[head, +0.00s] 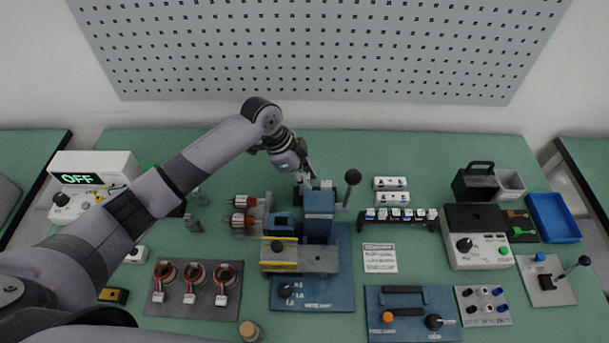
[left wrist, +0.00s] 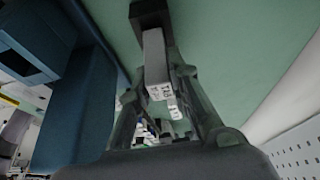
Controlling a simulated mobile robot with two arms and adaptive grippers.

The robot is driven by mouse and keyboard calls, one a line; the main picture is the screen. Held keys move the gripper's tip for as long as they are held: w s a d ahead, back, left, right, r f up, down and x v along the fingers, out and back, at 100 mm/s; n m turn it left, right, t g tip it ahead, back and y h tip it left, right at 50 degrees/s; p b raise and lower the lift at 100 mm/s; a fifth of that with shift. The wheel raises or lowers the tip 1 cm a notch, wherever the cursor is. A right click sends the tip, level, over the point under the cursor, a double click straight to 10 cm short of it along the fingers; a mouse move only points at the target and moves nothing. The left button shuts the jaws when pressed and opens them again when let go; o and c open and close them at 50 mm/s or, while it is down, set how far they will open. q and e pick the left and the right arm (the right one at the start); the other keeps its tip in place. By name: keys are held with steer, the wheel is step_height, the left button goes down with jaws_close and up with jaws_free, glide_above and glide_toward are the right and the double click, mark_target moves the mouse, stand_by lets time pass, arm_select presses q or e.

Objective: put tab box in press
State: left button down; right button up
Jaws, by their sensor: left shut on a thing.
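The tab box (left wrist: 157,62) is a narrow white box with dark lettering on its near end. In the left wrist view it lies between the fingers of my left gripper (left wrist: 165,85), which is shut on it. A dark block (left wrist: 150,14) stands at the box's far end; I cannot tell if they touch. In the head view my left gripper (head: 303,178) is low behind the blue press (head: 320,205), at its back left. The press has a black-knobbed lever (head: 352,177) and stands on a blue base (head: 340,265). My right gripper is not in view.
A rack with white pieces (head: 400,217) and two white boxes (head: 390,190) lie right of the press. Red-wound rotors (head: 242,210) lie left of it. Stators (head: 195,275) are at front left. A blue tray (head: 554,217) is far right. The back strip of the table is mostly clear.

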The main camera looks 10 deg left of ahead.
arm_select(q)
steer(key=shift+f, duration=0.4)
stand_by(0.8)
steer(key=shift+f, duration=0.55)
steer(key=shift+f, duration=0.15)
steer(key=shift+f+b, duration=0.4)
steer(key=shift+f, duration=0.05)
steer(key=c, duration=1.4)
jaws_free()
steer(key=shift+r, duration=0.15)
steer(key=v, duration=1.1)
steer(key=shift+a+r, duration=0.25)
steer(key=shift+r, duration=0.05)
